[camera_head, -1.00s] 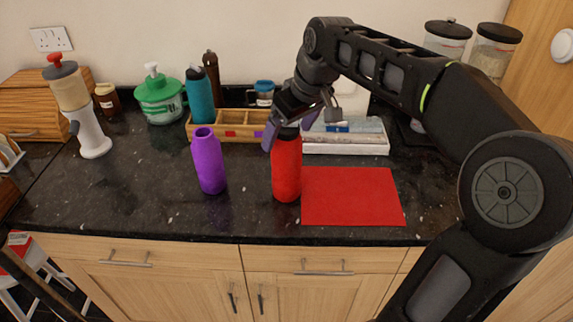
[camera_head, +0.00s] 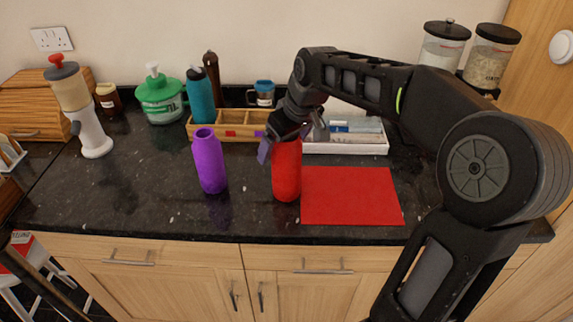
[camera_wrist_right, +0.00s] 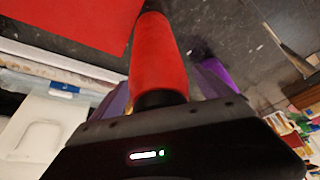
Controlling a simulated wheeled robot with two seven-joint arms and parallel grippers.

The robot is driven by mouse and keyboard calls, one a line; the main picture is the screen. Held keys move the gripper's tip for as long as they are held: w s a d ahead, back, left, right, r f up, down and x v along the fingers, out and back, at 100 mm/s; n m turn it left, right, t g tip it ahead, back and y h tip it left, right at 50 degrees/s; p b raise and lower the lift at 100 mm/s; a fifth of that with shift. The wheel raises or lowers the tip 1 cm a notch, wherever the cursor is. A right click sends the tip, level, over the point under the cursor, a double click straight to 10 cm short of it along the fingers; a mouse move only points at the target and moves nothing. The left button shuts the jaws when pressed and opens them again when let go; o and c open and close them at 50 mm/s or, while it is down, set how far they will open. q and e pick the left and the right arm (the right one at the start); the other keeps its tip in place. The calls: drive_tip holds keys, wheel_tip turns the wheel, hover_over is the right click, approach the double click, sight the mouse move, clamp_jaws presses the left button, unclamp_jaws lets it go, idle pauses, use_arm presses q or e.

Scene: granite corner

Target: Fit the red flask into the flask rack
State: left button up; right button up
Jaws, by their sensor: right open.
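The red flask (camera_head: 287,178) stands upright on the dark counter, left of the red mat. My right gripper (camera_head: 288,142) is open at the flask's top, with its purple fingers on either side. In the right wrist view the red flask (camera_wrist_right: 158,60) lies between the two open fingers (camera_wrist_right: 160,95); contact cannot be told. The wooden flask rack (camera_head: 230,132) is at the back of the counter, with open compartments and coloured patches on its front. A teal flask (camera_head: 198,97) stands at its left end. My left gripper is not in view.
A purple flask (camera_head: 209,162) stands left of the red one, in front of the rack. The red mat (camera_head: 352,197) lies to the right. A white tray (camera_head: 345,147) sits behind it. A green pot (camera_head: 160,98) and a grinder (camera_head: 85,112) stand at left.

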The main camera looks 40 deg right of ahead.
idle(0.3)
clamp_jaws()
idle(0.9)
